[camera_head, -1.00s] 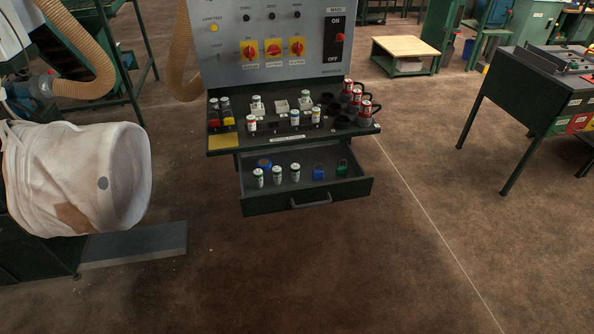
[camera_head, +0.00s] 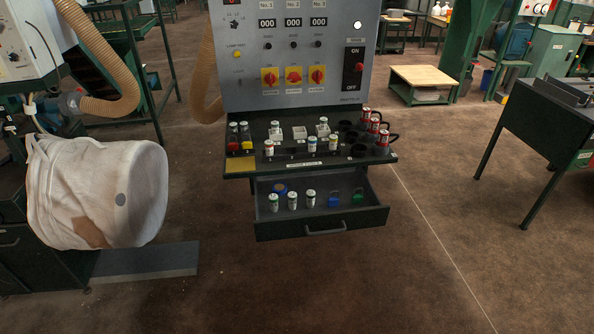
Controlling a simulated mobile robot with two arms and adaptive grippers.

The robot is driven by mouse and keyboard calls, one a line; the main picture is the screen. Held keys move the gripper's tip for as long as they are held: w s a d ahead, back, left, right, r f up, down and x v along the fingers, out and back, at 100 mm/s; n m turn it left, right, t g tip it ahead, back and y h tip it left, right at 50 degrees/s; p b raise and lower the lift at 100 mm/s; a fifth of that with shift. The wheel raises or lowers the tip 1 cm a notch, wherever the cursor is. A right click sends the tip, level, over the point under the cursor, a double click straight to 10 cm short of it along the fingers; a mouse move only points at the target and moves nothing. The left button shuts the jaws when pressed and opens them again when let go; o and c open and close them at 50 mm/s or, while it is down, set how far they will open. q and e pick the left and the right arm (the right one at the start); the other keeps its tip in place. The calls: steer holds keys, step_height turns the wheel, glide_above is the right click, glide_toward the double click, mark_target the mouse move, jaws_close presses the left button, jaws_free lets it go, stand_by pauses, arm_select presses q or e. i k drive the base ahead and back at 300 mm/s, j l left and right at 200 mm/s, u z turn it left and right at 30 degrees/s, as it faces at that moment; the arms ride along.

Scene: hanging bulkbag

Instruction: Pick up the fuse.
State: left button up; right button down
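Three white cylindrical fuses stand upright in the open drawer, the left one (camera_head: 273,203), the middle one (camera_head: 292,200) and the right one (camera_head: 311,199). More fuse-like white cylinders stand on the shelf above: one with a reddish top (camera_head: 269,148), one with a blue top (camera_head: 312,145) and one with a yellowish top (camera_head: 333,143). Two others sit in white holders farther back, at the left (camera_head: 275,129) and the right (camera_head: 322,127). Which fuse is meant cannot be told. Neither of my grippers is in view.
The drawer (camera_head: 325,230) also holds a blue padlock (camera_head: 334,201), a green padlock (camera_head: 358,197) and a blue roll (camera_head: 280,188). Red padlocks (camera_head: 374,127) hang at the shelf's right. The control panel (camera_head: 300,85) rises behind. A white bulk bag (camera_head: 85,190) is left. Floor in front is clear.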

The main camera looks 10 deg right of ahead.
mark_target(292, 196)
steer(key=i+l, duration=0.55)
steer(key=i, duration=0.25)
steer(key=i+u, duration=0.05)
